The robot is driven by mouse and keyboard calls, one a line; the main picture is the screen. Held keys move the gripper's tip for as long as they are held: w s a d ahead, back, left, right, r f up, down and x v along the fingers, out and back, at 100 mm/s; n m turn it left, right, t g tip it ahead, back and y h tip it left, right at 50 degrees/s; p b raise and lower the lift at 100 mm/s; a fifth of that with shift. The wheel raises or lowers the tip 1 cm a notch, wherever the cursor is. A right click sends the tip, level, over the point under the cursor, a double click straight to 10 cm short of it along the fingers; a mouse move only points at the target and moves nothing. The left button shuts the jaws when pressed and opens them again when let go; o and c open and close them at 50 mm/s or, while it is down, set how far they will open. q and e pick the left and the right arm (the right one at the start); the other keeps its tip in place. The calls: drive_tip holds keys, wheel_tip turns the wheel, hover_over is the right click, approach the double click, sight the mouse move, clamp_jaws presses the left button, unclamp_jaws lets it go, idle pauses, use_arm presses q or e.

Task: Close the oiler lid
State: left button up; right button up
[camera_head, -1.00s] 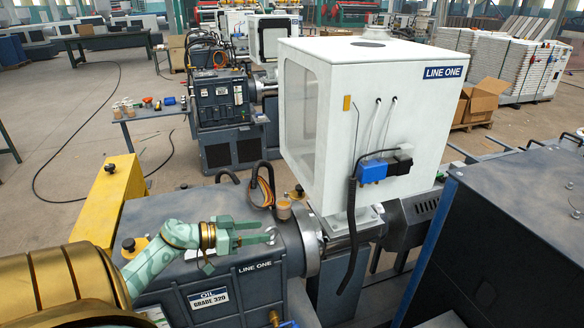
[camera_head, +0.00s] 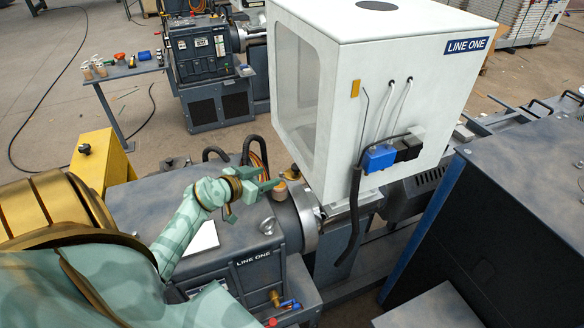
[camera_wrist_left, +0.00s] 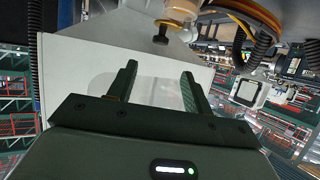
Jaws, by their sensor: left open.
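The oiler is a small amber cup (camera_head: 281,191) on top of the grey gearbox housing, beside the white enclosure. Its brass lid with a dark knob (camera_head: 292,173) appears raised at the cup's rear right; its exact angle is too small to tell. My left gripper (camera_head: 268,180) is open and empty, just left of the oiler, its fingers pointing right. In the left wrist view, the open fingers (camera_wrist_left: 158,72) show below the clear amber cup (camera_wrist_left: 183,12) at the top edge, with nothing between them. My right gripper is not in view.
The white LINE ONE enclosure (camera_head: 390,90) stands close to the right of the oiler. Black hoses and orange cables (camera_head: 255,158) rise behind the gripper. A silver cap (camera_head: 267,226) sits on the housing's front right. A yellow block (camera_head: 100,160) stands at left.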

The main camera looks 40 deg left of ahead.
sight(294, 168)
use_arm(q)
drive_tip(key=b+x, duration=0.4)
drive_tip(key=x, duration=0.9)
drive_tip(key=shift+s+f, duration=0.1)
drive_tip(key=c, duration=0.9)
